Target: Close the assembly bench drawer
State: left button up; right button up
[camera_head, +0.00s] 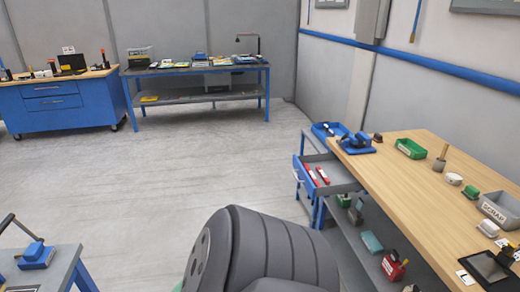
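A bench with a light wooden top (400,180) stands at the right, with a blue frame. Its drawer (340,174) is pulled out toward the left, and red tools (318,175) lie inside it. The drawer's blue front (300,187) faces the open floor, with a pale handle on it. Neither of my grippers is in view. A large dark grey ribbed part at the bottom middle appears to be mine and hides the floor behind it.
Open floor (190,180) lies left of the drawer. A cart (52,270) stands at the lower left. A blue cabinet bench (55,103) and a dark-topped table (195,70) stand at the back. A shelf below the wooden top holds several small items.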

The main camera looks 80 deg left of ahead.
aim_at(342, 180)
jog(key=u, duration=2.05)
